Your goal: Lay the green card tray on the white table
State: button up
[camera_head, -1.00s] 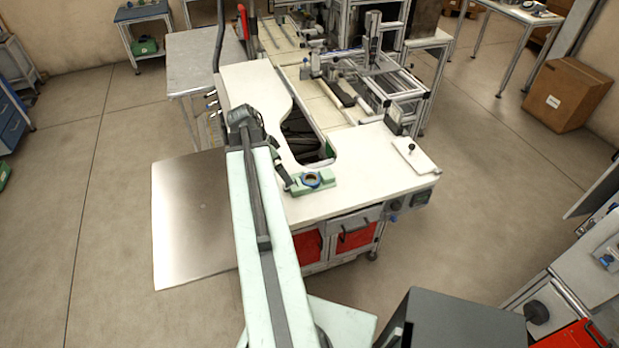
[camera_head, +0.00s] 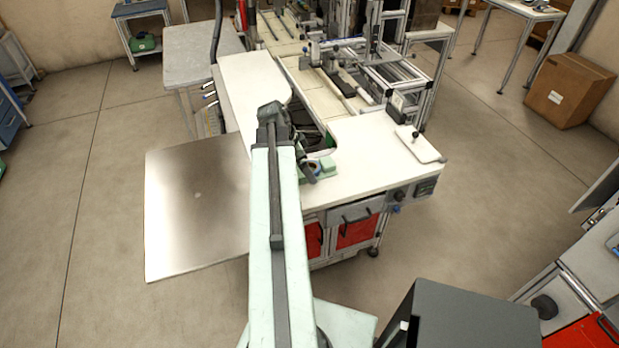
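A small white plate (camera_head: 421,147) with a dark knob lies at the table's right corner. A metal frame rig (camera_head: 385,70) stands behind. The table's front right surface is clear. A flat metal sheet (camera_head: 195,205) is left of my arm.

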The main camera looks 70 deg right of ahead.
jog(key=shift+s+d+f, duration=0.15)
jog(key=shift+f, duration=0.45)
jog(key=shift+r, duration=0.2)
jog(key=c, duration=1.6)
